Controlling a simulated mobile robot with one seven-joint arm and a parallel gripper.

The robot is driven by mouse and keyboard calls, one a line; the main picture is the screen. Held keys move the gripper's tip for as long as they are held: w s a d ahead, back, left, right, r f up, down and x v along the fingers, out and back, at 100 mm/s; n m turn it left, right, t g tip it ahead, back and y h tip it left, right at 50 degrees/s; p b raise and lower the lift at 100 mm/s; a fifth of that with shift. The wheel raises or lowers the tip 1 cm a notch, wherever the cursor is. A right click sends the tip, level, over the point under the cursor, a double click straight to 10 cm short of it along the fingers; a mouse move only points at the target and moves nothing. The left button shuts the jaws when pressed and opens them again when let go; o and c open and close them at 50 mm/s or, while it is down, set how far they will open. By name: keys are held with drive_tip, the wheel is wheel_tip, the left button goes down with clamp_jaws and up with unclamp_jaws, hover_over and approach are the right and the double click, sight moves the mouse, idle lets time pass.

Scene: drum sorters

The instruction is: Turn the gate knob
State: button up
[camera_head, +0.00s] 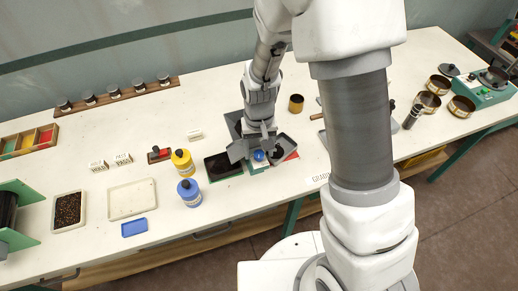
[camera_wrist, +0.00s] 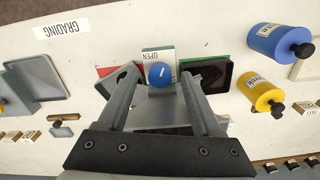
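The gate knob is a blue round knob (camera_wrist: 160,74) with a white line across its face. In the head view the knob (camera_head: 258,155) shows below my gripper's fingers. It sits by a small white plate marked OPEN (camera_wrist: 158,55). My gripper (camera_wrist: 158,80) is open, with one finger on each side of the knob. A gap shows between the knob and each finger in the wrist view. In the head view my gripper (camera_head: 252,148) hangs over the sorter, and the fingers hide part of it.
A dark tray with a green rim (camera_head: 222,166) and a red-based tray (camera_head: 285,147) flank the knob. A GRADING label (camera_wrist: 61,28) lies on the white table. Bare table shows behind the sorter.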

sight(259, 154)
wheel_tip(259, 154, up, 17)
drive_tip(key=shift+r, duration=0.2)
idle(0.5)
wheel_tip(259, 154, down, 18)
drive_tip(key=n, duration=0.1)
drive_tip(key=n+p, duration=0.1)
drive_tip(key=n, duration=0.1)
drive_tip(key=n+p, duration=0.1)
drive_tip(key=shift+r, duration=0.25)
idle(0.6)
clamp_jaws()
